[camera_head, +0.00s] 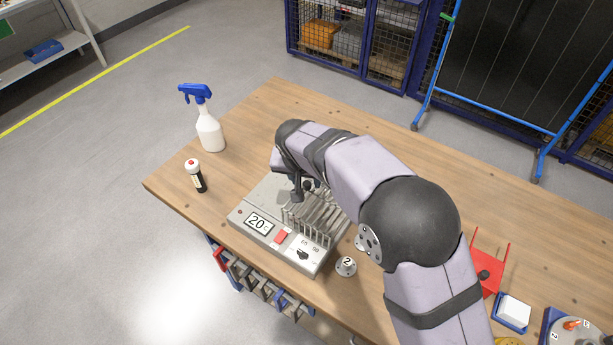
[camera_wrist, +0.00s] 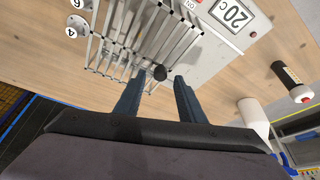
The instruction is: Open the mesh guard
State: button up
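The mesh guard (camera_head: 312,222) is a cage of thin metal bars on top of a grey jig box (camera_head: 246,213) with a 20 display and a red button. My arm hides part of it in the head view. In the wrist view the guard's bars (camera_wrist: 170,45) run up and away, with a round black knob (camera_wrist: 160,73) at their near end. My gripper (camera_wrist: 159,84) is open, with its two dark fingers on either side of the line to the knob. The knob shows just ahead of the fingertips, and contact cannot be told. In the head view my gripper (camera_head: 298,193) is over the guard's far side.
A spray bottle (camera_head: 209,132) and a dark bottle with a red-and-white cap (camera_head: 195,176) stand left of the jig. A red stand (camera_head: 488,270) and a white block (camera_head: 514,311) are farther right. Clamps hang off the front edge.

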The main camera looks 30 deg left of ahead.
jog(key=shift+x, duration=0.85)
grip_shut()
jog(key=shift+a, duration=0.15)
jog(key=a+p, duration=0.1)
jog(key=a, duration=0.7)
jog(key=shift+w+a+r, duration=0.1)
jog(key=shift+a+r, duration=0.05)
grip_release()
